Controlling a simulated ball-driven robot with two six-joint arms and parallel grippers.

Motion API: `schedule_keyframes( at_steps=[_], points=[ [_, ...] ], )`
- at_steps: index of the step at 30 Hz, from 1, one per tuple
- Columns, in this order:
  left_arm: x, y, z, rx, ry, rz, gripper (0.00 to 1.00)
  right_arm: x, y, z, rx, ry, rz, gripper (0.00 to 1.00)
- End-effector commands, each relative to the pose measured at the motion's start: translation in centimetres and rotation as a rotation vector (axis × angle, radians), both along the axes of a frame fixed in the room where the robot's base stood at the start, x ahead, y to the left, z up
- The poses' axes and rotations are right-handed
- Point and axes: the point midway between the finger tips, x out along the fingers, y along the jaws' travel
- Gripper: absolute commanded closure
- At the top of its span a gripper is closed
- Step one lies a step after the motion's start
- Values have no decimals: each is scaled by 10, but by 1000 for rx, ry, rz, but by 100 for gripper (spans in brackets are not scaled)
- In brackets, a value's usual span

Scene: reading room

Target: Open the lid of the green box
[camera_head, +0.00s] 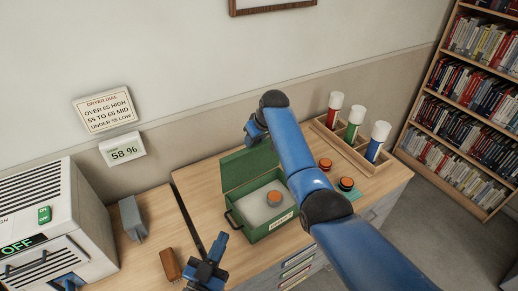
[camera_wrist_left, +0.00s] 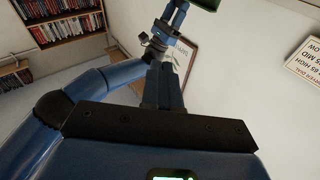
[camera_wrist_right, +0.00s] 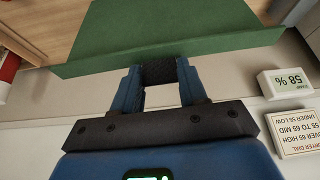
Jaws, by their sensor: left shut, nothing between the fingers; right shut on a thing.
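The green box (camera_head: 262,236) sits on the wooden table with its lid (camera_head: 236,172) raised at the back. Inside is a pale filling with an orange-topped item (camera_head: 274,198). My right gripper (camera_head: 252,136) is at the lid's raised edge. In the right wrist view its fingers are shut on the dark handle (camera_wrist_right: 158,71) of the green lid (camera_wrist_right: 165,28). My right arm covers part of the box's right side. My left gripper (camera_head: 214,246) is shut and empty, in front of the box at the lower left; its fingers also show in the left wrist view (camera_wrist_left: 163,85).
A wooden rack (camera_head: 345,149) holds red, green and blue tubes with white caps. Two round red- and orange-topped items (camera_head: 325,164) (camera_head: 346,184) lie right of the box. A brown block (camera_head: 170,265), a grey object (camera_head: 132,217) and a white dryer (camera_head: 60,215) stand left.

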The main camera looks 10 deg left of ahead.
Motion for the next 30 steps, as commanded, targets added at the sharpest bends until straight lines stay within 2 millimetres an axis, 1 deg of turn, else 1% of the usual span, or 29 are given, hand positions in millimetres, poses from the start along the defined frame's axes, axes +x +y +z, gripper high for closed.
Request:
schedule_keyframes(
  at_steps=[1,8,9,18,21,25,27,30],
  points=[
    [15,-14,-3,26,-10,-26,100,-1,-1,-1,-3,3,0,100],
    [75,-77,-27,200,3,-102,100,-1,0,-1,-3,3,1,100],
    [85,-88,-31,235,8,-110,100,-1,0,-1,-3,3,1,100],
    [160,-168,-58,532,67,-109,100,-1,0,-1,-2,2,1,100],
    [184,-191,-61,642,89,-80,100,-1,0,-1,-2,2,1,100],
    [212,-216,-61,791,122,-15,100,-1,0,-1,-2,2,1,100],
    [226,-227,-58,873,140,34,100,-1,0,-1,-2,3,1,100],
    [244,-238,-49,994,169,128,100,-1,0,-1,-2,3,1,100]
  ],
)
